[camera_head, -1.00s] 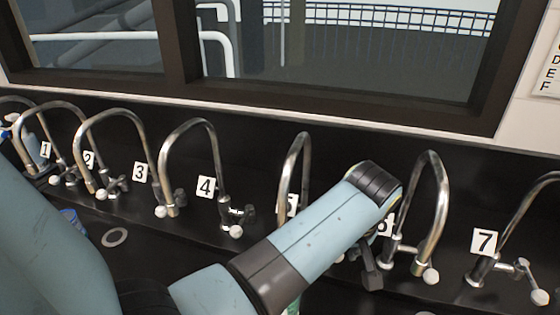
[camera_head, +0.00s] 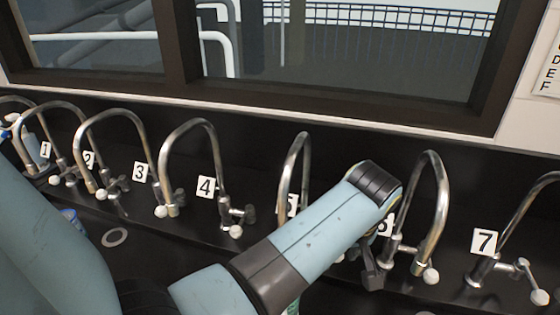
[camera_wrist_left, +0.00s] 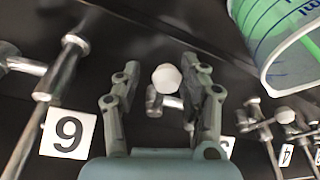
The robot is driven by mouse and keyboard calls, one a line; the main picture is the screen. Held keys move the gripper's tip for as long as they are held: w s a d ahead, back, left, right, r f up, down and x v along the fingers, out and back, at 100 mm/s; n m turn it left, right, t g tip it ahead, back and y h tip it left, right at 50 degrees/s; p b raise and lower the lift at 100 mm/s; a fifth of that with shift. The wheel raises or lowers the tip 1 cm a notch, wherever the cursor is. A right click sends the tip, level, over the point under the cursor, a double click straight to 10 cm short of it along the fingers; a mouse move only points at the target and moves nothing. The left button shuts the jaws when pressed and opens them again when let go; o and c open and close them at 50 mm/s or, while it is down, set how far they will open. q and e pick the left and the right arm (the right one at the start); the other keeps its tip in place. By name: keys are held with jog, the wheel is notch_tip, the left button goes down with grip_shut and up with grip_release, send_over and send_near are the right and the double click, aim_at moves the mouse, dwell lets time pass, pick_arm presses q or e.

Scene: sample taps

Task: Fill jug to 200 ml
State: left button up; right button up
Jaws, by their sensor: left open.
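A clear jug (camera_wrist_left: 285,35) with green bands and blue measuring marks shows partly at the top right of the left wrist view; its fill level cannot be told. A small green patch (camera_head: 293,306) shows below my arm in the head view. My left gripper (camera_wrist_left: 163,66) is open, its fingers on either side of a white tap knob (camera_wrist_left: 166,78), apart from it as far as I can tell. This tap appears to be number 5, its card mostly hidden by a finger. In the head view my left gripper (camera_head: 372,275) is partly hidden by my arm beside tap 6 (camera_head: 432,210).
Curved metal taps stand along the dark bench, with tap 4 (camera_head: 205,150) to the left and tap 7 (camera_head: 530,210) to the right. Card 6 (camera_wrist_left: 68,133) appears upside down in the wrist view. A blue-tinted vessel (camera_head: 72,215) and a drain ring (camera_head: 115,237) are at left.

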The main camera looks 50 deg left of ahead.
pick_arm(q)
jog(key=shift+s+a, duration=0.1)
jog(key=shift+s+a+r+p, duration=0.1)
jog(key=shift+s+a+p, duration=0.05)
jog(key=shift+p, duration=0.25)
notch_tip(320, 180, up, 7)
jog(key=s+p, duration=0.1)
jog(key=s, duration=0.1)
jog(key=shift+s+f, duration=0.15)
jog(key=shift+f, duration=0.05)
dwell(0.5)
dwell(0.4)
